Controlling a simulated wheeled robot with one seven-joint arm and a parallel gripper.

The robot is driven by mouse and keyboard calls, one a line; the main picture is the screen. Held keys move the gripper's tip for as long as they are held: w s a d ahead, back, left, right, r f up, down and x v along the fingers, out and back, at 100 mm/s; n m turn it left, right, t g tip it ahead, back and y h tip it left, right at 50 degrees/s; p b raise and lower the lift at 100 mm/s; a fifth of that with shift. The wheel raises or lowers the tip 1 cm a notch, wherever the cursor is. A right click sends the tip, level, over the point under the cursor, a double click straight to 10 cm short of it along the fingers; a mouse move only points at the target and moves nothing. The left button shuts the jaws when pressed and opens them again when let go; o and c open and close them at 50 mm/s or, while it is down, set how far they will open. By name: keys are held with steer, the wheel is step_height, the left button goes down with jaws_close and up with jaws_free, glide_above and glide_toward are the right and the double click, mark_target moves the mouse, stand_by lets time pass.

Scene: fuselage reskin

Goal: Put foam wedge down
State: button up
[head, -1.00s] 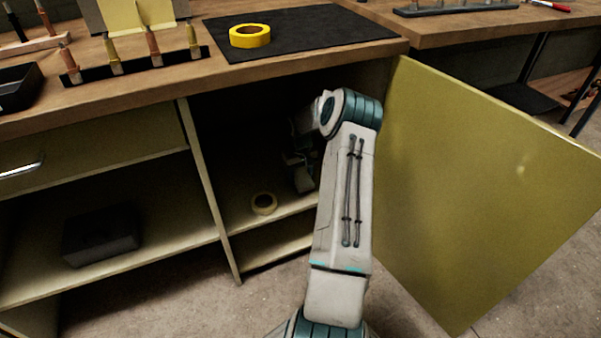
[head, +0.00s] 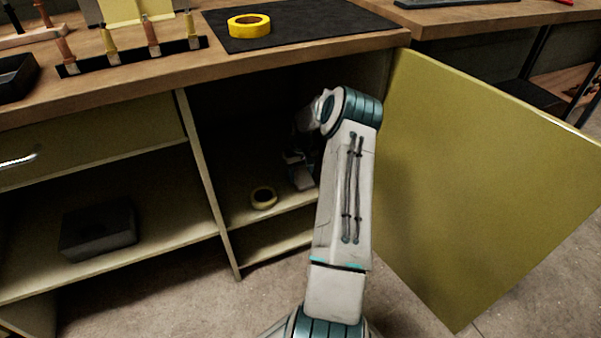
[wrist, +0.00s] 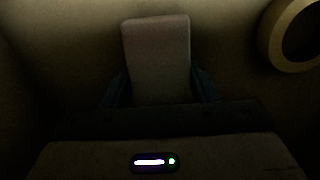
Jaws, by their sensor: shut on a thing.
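In the wrist view the foam wedge (wrist: 158,52) is a pale grey-brown block. It sits between the two dark fingers of my gripper (wrist: 160,88), which is shut on it. In the head view my gripper (head: 300,172) is inside the dark open cabinet, partly hidden behind my arm. The wedge cannot be made out clearly there. The wedge is close over the cabinet shelf (head: 240,208); I cannot tell whether it touches it.
A tape roll (head: 263,197) lies on the shelf left of my gripper; it also shows in the wrist view (wrist: 290,35). The open cabinet door (head: 480,180) stands to the right. A yellow tape roll (head: 249,20) lies on the black mat (head: 330,25) above.

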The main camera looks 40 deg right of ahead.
steer(key=shift+f, duration=0.25)
steer(key=o, duration=1.1)
